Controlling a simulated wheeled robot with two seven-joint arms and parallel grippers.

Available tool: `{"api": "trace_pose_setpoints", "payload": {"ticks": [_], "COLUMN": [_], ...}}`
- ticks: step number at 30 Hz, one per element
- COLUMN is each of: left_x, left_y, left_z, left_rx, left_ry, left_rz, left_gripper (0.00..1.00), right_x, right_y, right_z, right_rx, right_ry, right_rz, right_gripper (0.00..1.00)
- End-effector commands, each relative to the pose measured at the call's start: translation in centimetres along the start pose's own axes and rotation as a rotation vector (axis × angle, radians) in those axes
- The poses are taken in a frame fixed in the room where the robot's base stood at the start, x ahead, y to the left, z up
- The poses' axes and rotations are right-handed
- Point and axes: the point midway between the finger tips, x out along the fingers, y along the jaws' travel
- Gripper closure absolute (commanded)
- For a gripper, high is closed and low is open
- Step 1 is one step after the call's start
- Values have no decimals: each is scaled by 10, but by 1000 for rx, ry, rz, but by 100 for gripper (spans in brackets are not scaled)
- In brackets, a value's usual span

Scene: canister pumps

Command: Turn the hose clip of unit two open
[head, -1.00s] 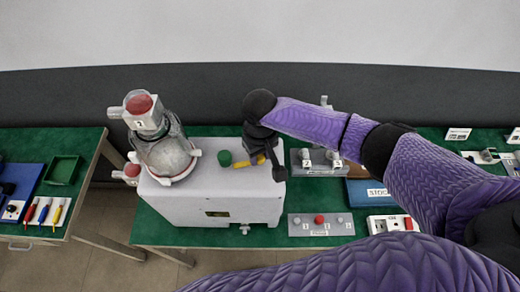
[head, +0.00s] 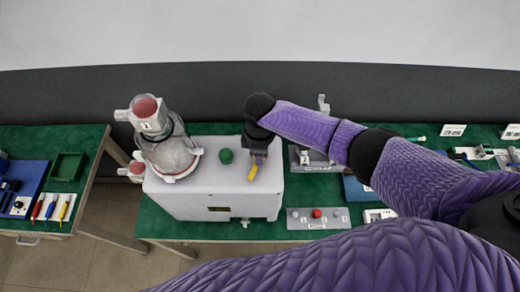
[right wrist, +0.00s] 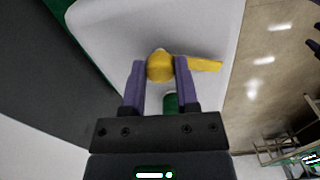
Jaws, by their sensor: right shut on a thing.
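A yellow lever (head: 253,172), which looks like the hose clip, sits on the top of the white pump housing (head: 225,200). My right gripper (head: 258,157) comes down on it from above and is shut on its round hub. In the right wrist view the yellow hub (right wrist: 160,65) is between the two purple fingers, and the lever's arm sticks out to the right past a finger. In the head view the arm points down and slightly left. No unit number shows beside the lever. My left gripper is out of view.
A green knob (head: 226,156) stands close to the left of the lever. A clear canister with a numbered, red-topped head (head: 146,112) is at the housing's left. A button panel (head: 318,218) lies right of the housing. A side table holds a tray (head: 67,167) and screwdrivers.

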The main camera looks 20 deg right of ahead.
Motion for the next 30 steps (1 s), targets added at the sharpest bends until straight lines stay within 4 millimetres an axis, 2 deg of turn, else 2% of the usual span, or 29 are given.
{"api": "trace_pose_setpoints", "payload": {"ticks": [6, 15, 30], "left_x": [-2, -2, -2], "left_y": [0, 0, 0], "left_z": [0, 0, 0], "left_rx": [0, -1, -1], "left_ry": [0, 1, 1], "left_rz": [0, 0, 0], "left_gripper": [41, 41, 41], "right_x": [-1, -1, -1], "right_y": [1, 1, 2], "right_z": [-1, -1, -1], "right_rx": [-168, -325, -391], "right_ry": [3, 4, 4], "right_rz": [2, 3, 3], "right_gripper": [100, 100, 100]}}
